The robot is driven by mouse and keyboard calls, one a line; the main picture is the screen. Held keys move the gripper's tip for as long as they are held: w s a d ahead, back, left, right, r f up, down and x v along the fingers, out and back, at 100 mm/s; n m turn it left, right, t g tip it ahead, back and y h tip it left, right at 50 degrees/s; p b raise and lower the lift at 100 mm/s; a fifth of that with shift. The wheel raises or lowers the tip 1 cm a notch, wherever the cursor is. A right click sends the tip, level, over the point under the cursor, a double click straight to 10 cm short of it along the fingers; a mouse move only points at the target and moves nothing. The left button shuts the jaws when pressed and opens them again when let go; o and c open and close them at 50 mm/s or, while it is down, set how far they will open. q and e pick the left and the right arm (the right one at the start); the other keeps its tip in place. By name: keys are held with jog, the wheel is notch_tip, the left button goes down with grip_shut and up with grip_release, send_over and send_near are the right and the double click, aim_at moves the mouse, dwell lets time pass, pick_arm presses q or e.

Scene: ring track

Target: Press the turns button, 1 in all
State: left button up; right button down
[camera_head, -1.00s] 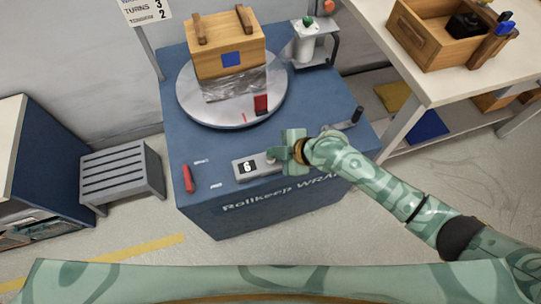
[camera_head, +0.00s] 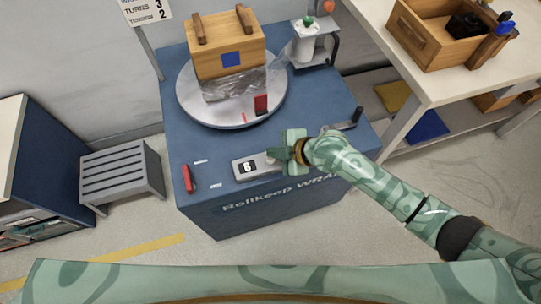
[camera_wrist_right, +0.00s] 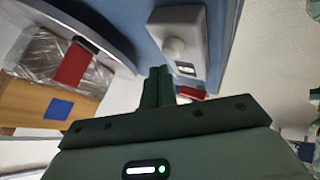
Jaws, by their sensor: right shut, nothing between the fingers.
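A grey counter box (camera_head: 257,166) with a dark display reading 6 sits on the front of the blue wrapping machine (camera_head: 310,176). In the right wrist view, a round pale button (camera_wrist_right: 173,47) stands out from the grey box (camera_wrist_right: 188,32), just beyond my fingertips. My right gripper (camera_head: 272,155) is shut and empty at the right end of the box; its closed fingers also show in the right wrist view (camera_wrist_right: 158,80). A small gap seems to lie between fingertips and button; contact is hard to judge. The button is hidden in the head view. My left gripper is out of view.
A wooden crate (camera_head: 228,42) with wrapped film stands on the round turntable (camera_head: 196,105). A red lever (camera_head: 188,179) is at the machine's front left, a black crank (camera_head: 346,122) at its right. A sign (camera_head: 147,11) reads turns 3. A white table (camera_head: 440,90) stands right.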

aim_at(274, 160)
jog(key=shift+f, duration=0.1)
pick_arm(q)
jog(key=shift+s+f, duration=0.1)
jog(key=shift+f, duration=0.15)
pick_arm(e)
jog(key=shift+f, duration=0.3)
pick_arm(q)
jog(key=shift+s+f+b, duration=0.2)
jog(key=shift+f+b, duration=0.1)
jog(key=shift+b, duration=0.3)
pick_arm(e)
jog(key=shift+f, duration=0.55)
pick_arm(q)
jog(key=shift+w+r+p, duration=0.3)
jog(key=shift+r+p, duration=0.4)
jog(key=shift+p, duration=0.05)
pick_arm(e)
jog(key=shift+r, duration=1)
